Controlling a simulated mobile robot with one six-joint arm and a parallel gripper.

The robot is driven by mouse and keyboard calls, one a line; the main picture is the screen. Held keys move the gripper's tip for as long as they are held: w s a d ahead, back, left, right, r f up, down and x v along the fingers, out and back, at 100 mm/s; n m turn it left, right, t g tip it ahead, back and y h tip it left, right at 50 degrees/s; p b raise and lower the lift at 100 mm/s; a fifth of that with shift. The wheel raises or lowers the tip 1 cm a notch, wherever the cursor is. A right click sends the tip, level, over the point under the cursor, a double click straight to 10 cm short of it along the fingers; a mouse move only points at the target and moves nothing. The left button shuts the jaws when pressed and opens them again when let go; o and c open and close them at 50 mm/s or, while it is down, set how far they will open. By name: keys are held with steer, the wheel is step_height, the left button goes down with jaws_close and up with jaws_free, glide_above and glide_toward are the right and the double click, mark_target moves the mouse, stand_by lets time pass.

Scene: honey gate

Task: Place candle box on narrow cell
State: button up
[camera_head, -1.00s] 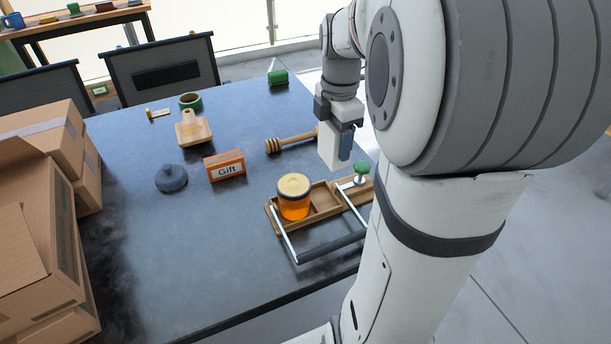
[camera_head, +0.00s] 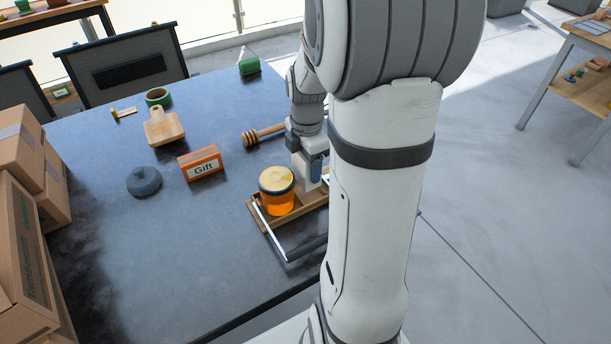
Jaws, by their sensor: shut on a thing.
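The candle box appears to be the pale upright box (camera_head: 301,174) at my gripper (camera_head: 312,160), which is shut on it. A bluish finger covers part of its right side. The box stands upright just right of the honey jar (camera_head: 277,192), at the wooden tray (camera_head: 256,220). Its lower end is low at the tray, but I cannot tell whether it touches the tray floor. My arm hides the tray's right part, so the narrow cell cannot be made out clearly. The jar sits in the tray's left part.
The tray's metal gate with a dark bar (camera_head: 303,248) reaches toward the table's front edge. A honey dipper (camera_head: 262,135) lies behind the tray. An orange Gift box (camera_head: 201,163), a grey lid (camera_head: 144,181) and a wooden board (camera_head: 163,128) stand left. Cardboard boxes (camera_head: 22,245) fill the far left.

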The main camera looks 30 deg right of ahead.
steer(key=shift+f, duration=2.15)
steer(key=shift+f+b, duration=0.15)
steer(key=shift+b, duration=0.2)
steer(key=o, duration=1)
